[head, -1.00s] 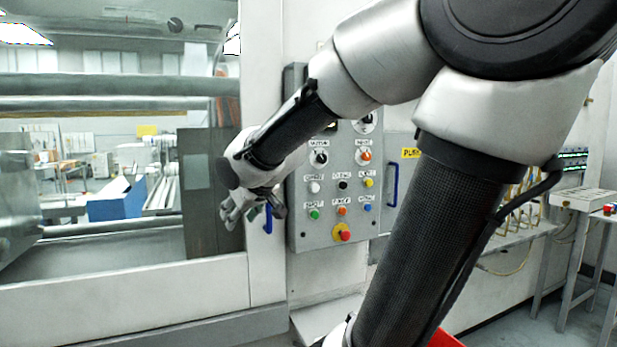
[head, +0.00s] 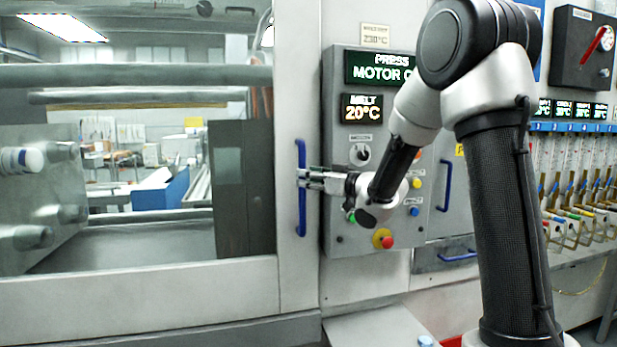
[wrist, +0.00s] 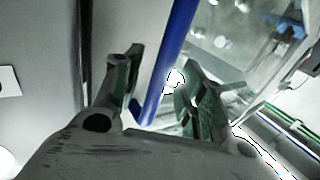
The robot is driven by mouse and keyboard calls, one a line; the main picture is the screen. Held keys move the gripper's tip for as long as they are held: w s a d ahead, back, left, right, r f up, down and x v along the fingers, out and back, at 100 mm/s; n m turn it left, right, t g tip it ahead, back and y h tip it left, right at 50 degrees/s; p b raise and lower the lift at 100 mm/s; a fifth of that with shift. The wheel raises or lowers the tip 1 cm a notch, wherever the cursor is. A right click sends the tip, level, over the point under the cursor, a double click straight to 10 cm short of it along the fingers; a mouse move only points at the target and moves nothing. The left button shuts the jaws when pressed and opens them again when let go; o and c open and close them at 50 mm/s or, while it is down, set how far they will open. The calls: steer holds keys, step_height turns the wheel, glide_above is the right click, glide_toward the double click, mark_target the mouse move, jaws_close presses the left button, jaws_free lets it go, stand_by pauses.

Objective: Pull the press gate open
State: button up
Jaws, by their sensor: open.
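The press gate (head: 298,90) is a large glazed panel with a pale frame, filling the left of the head view; it looks closed against the control panel side. Its upright blue bar handle (head: 301,215) is on the right frame post. My gripper (head: 304,179) points left at the handle's middle, level, from the control panel side. In the wrist view the blue handle (wrist: 171,60) runs between the two spread fingers of my gripper (wrist: 164,75), nearer the left finger. The fingers are open; whether either touches the bar I cannot tell.
The control panel (head: 338,225) with buttons and displays stands right behind my forearm. Another blue handle (head: 446,186) is on a cabinet door to its right, and a horizontal one (head: 457,256) is below. A metal ledge (head: 375,328) juts out below the panel.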

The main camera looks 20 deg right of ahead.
steer(key=shift+x, duration=1.55)
steer(key=shift+a, duration=0.1)
steer(key=shift+s, duration=0.1)
jaws_close()
